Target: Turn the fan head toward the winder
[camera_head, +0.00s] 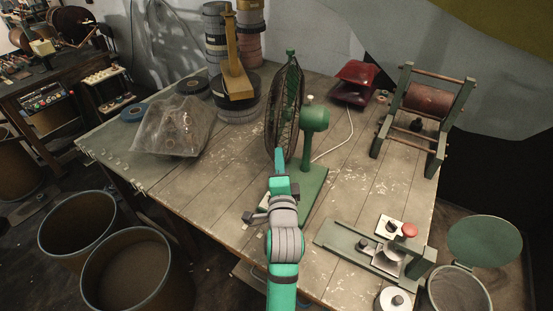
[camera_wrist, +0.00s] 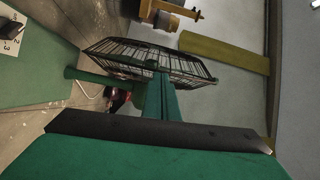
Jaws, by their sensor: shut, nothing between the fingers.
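The green fan stands mid-table. Its round wire cage (camera_head: 284,112) is nearly edge-on and faces left, with the green motor housing (camera_head: 315,120) behind it on a post. Its base (camera_head: 314,190) is partly hidden by my arm. A green frame with a brown drum (camera_head: 428,100), which looks like the winder, stands at the back right, behind the fan's motor side. My gripper (camera_head: 280,158) is shut and empty at the cage's lower front edge. In the wrist view my closed fingers (camera_wrist: 160,97) overlap the cage (camera_wrist: 150,60); I cannot tell whether they touch.
A yellow arm on dark reels (camera_head: 237,80) stands left of the fan. A clear plastic bag (camera_head: 172,125) lies farther left. A red object (camera_head: 355,82) and a white cord (camera_head: 333,148) are behind the fan. A green press with a red knob (camera_head: 409,230) sits front right.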

